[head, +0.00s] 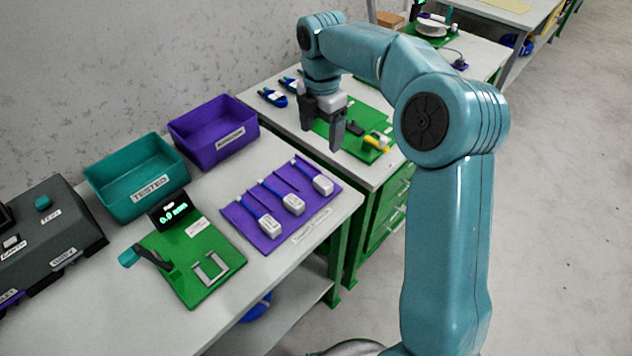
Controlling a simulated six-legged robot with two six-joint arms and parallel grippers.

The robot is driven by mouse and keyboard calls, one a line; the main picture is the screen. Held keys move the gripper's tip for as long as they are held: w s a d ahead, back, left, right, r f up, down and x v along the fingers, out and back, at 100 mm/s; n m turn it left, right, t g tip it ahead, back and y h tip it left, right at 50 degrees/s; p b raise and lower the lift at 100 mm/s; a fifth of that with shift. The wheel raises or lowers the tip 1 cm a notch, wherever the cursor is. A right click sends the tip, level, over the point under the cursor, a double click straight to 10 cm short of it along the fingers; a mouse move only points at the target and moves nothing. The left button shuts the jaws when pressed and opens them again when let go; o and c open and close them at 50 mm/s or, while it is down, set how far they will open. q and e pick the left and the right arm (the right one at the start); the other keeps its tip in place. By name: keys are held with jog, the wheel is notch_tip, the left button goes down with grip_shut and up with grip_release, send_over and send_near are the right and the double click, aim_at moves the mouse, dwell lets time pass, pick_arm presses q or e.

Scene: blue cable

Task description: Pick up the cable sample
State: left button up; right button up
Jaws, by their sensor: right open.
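Three cable samples, each a blue cable with a white block-shaped connector, lie side by side on a purple mat (302,222) on the near table. They are the left one (269,226), the middle one (293,204) and the right one (322,185). My right gripper (323,132) is open with its fingers pointing down. It is beyond the mat, in front of the green board on the farther table in the picture. Nothing shows between its fingers. My left gripper is out of view.
A teal bin marked TESTED (118,205) and a purple bin (212,138) stand behind the mat. A green fixture board (200,250) with a lit display and a dark test box (50,240) are to the left. Blue items (272,97) lie on the farther table.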

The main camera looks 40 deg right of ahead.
jog(key=b, duration=0.1)
send_over(323, 181)
notch_tip(323, 181, down, 11)
jog(key=shift+a+r, duration=0.15)
jog(key=shift+s+a+f, duration=0.1)
jog(key=shift+s+f, duration=0.05)
jog(key=shift+f, duration=0.4)
jog(key=f, duration=0.4)
jog(key=shift+d+f, duration=0.25)
jog(key=shift+r, duration=0.1)
jog(key=c, duration=1.2)
